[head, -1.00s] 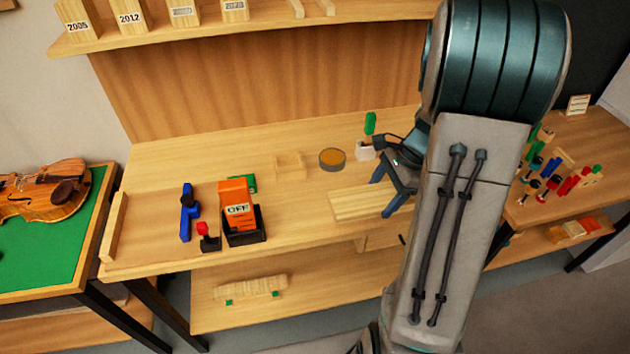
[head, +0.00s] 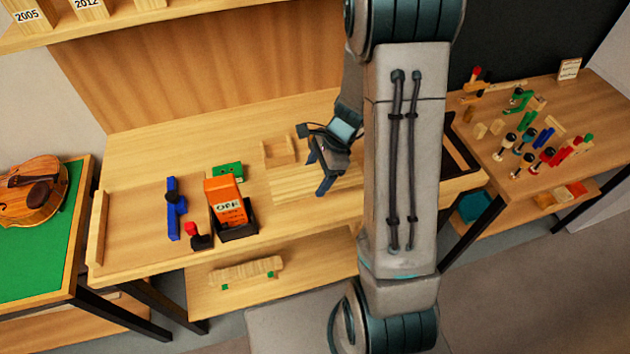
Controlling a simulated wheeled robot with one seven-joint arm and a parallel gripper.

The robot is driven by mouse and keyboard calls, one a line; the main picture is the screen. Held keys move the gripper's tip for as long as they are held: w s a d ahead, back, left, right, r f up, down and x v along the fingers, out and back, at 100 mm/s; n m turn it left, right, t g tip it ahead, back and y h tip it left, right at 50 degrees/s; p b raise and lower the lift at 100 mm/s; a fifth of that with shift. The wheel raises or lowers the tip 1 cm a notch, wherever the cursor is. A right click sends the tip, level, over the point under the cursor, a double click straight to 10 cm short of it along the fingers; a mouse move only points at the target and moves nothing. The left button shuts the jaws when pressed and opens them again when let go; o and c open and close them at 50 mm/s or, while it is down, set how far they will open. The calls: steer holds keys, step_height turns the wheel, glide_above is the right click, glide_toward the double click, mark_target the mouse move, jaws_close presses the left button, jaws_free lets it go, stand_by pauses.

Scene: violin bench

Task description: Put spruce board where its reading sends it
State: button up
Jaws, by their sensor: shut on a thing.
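The spruce board (head: 288,184) is a pale, grooved plank over the middle of the bench, just in front of a small square wooden tray (head: 278,153). My gripper (head: 319,172) is shut on the board's right part, with its dark fingers at the near and far edges. I cannot tell whether the board touches the bench top. The board's right end is partly hidden by my gripper and arm. An orange device (head: 224,197) marked "OFF" stands in a black holder (head: 236,232) to the left of the board. No other reading is legible on it.
A green block (head: 228,170), a blue tool (head: 174,210) and a red-topped black piece (head: 198,237) lie around the orange device. A side table (head: 490,165) at right holds several small tools. A violin (head: 32,190) lies at left. Bench space left of the blue tool is clear.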

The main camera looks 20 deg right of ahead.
mark_target(315, 185)
steer(key=shift+a+f, duration=0.35)
steer(key=shift+f, duration=1.85)
steer(key=shift+w, duration=0.1)
steer(key=shift+f, duration=0.15)
steer(key=o, duration=1.1)
